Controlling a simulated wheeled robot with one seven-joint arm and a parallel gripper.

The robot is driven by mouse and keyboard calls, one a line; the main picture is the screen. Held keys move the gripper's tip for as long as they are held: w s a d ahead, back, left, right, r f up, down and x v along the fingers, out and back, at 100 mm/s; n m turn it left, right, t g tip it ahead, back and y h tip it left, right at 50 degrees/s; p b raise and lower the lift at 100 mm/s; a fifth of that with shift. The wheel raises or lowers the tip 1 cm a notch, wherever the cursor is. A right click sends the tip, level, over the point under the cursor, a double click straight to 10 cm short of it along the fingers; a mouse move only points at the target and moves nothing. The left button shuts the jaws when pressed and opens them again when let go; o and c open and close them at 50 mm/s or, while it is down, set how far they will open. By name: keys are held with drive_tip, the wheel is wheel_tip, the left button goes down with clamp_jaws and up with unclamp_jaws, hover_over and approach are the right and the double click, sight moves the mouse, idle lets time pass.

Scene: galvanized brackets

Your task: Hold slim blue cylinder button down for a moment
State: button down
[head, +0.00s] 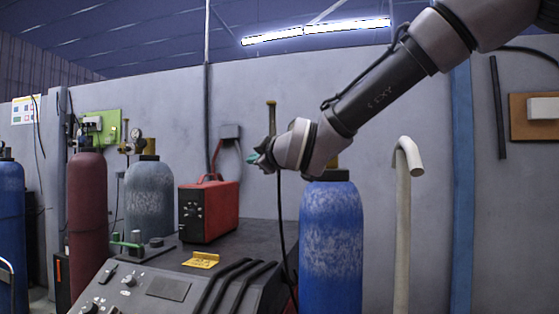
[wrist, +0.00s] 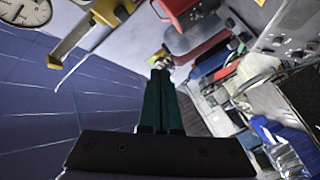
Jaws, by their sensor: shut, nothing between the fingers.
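A blue gas cylinder (head: 331,245) with worn pale patches stands upright right of centre in the head view, its top partly behind my arm. Another blue cylinder (head: 11,235) is cut off by the left edge. I cannot tell which is the slim one, and no button can be made out on either. My gripper (head: 254,160) is in the air left of and a little above the nearer cylinder's top, apart from it. In the wrist view its green fingers (wrist: 160,80) are together and empty.
A dark console (head: 168,289) with knobs stands in front. A red box (head: 209,211) sits behind it. A dark red cylinder (head: 87,215) and a grey cylinder (head: 149,200) stand at left. A bent pale pipe (head: 402,220) rises right of the nearer blue cylinder.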

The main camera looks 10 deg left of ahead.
drive_tip(key=w, duration=0.8)
drive_tip(key=shift+w+d, duration=0.35)
drive_tip(key=shift+w, duration=0.05)
idle(2.0)
drive_tip(key=shift+w, duration=0.4)
drive_tip(key=shift+w+d, duration=0.1)
drive_tip(key=shift+w, duration=0.45)
idle(1.8)
drive_tip(key=shift+s, duration=0.95)
drive_tip(key=shift+s, duration=0.1)
drive_tip(key=shift+s+a, duration=0.15)
drive_tip(key=shift+s, duration=1.1)
drive_tip(key=shift+s+a, duration=0.15)
drive_tip(key=shift+s, duration=1.05)
